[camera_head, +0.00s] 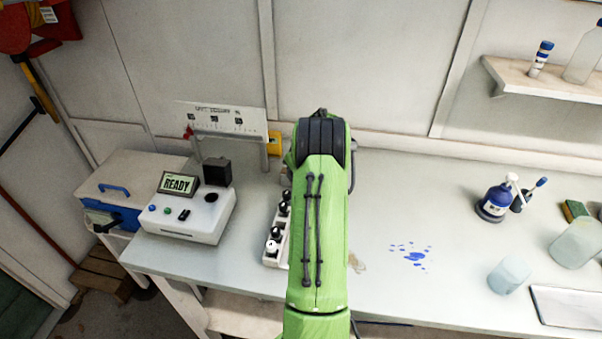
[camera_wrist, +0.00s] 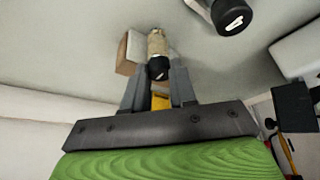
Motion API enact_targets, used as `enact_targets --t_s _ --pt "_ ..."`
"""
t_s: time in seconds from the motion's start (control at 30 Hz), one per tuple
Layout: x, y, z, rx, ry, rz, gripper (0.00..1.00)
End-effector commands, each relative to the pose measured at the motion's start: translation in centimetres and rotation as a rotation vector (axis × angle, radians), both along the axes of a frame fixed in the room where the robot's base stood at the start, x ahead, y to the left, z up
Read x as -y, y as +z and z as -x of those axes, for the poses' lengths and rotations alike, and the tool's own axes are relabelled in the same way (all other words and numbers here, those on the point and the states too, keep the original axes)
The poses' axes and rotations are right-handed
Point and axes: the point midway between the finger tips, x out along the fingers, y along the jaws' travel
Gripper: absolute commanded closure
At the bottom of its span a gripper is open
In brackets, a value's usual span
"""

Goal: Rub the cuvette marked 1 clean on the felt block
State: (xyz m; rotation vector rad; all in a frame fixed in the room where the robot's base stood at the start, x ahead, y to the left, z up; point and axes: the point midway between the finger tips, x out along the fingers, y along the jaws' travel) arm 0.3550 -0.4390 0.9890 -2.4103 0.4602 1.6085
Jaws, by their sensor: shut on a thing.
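In the wrist view my gripper (camera_wrist: 157,82) is shut on a cuvette with a black cap (camera_wrist: 158,69) and a cloudy tan body (camera_wrist: 157,42). No number can be read on this cap. A tan-brown block (camera_wrist: 129,52), which looks like the felt block, is right beside the cuvette's body; I cannot tell whether they touch. In the head view my green arm hides the gripper, the held cuvette and the block. A white rack (camera_head: 268,262) left of my arm holds several black-capped cuvettes. Another black cap with a white mark (camera_wrist: 232,18) shows in the wrist view.
A white reactor (camera_head: 185,220) showing READY stands left of the rack, with a black cover block (camera_head: 217,171) on it. Blue spots (camera_head: 411,257) mark otherwise clear bench.

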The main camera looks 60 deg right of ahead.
Motion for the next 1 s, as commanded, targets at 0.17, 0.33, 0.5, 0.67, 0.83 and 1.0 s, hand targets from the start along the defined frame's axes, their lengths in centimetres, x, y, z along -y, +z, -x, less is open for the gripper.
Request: enact_targets --t_s 0.17,0.33,0.5,0.67,0.83,1.0 --pt "-0.4 0.0 -0.9 0.0 0.0 0.001 1.0" --pt "-0.6 0.0 -1.4 0.0 0.001 0.0 1.0" --pt "-1.0 0.0 -2.5 0.001 0.001 0.001 1.0" --pt "-1.3 0.0 -3.3 0.001 0.0 0.001 1.0" --pt "-1.1 0.0 -3.0 0.001 -0.003 0.001 1.0" --pt "-0.6 0.0 -1.8 0.001 -0.004 0.003 1.0"
